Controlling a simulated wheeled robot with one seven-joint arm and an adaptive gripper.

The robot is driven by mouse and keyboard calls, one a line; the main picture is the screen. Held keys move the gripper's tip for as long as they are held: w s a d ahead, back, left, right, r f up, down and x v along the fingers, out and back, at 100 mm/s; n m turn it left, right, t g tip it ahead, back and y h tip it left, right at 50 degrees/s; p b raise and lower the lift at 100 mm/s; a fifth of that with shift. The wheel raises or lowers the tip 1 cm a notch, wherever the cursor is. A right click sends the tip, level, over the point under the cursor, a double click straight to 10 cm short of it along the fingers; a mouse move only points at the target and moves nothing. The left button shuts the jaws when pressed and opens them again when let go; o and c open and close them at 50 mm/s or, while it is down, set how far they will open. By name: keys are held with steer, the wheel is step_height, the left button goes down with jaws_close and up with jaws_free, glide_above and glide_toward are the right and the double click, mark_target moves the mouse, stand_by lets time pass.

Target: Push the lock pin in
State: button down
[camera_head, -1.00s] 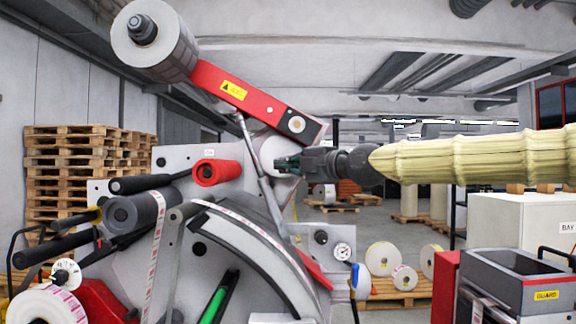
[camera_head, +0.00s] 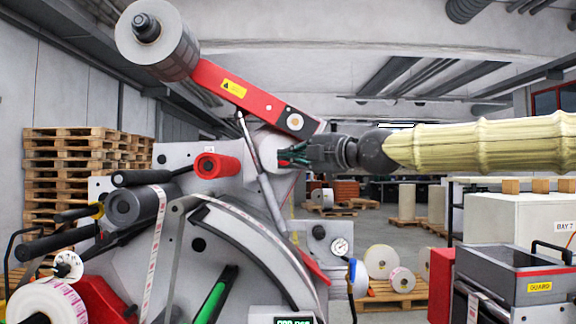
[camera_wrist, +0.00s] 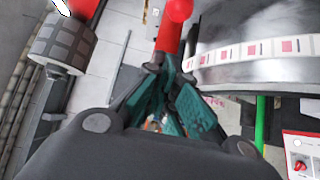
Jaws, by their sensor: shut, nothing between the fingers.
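My gripper (camera_head: 288,157) has teal fingers and is closed with nothing between them. In the head view its tips are at the pale round hub (camera_head: 268,150) under the lower end of the red arm (camera_head: 245,94). I cannot tell whether they touch it. I cannot single out the lock pin; it may be hidden by the fingers. A pale round boss (camera_head: 295,121) shows on the red arm, above my gripper. In the wrist view the closed fingers (camera_wrist: 165,95) fill the middle, with a red part (camera_wrist: 172,35) beyond them.
A grey strut (camera_head: 262,175) runs down just left of my fingers. A label web (camera_head: 153,255) crosses the machine. A guard-marked box (camera_head: 515,275) stands at lower right.

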steer(key=b+v, duration=0.2)
steer(key=v, duration=0.5)
steer(key=shift+d+f, duration=0.2)
steer(key=shift+d, duration=0.35)
steer(key=shift+w+a, duration=0.1)
steer(key=shift+w, duration=0.1)
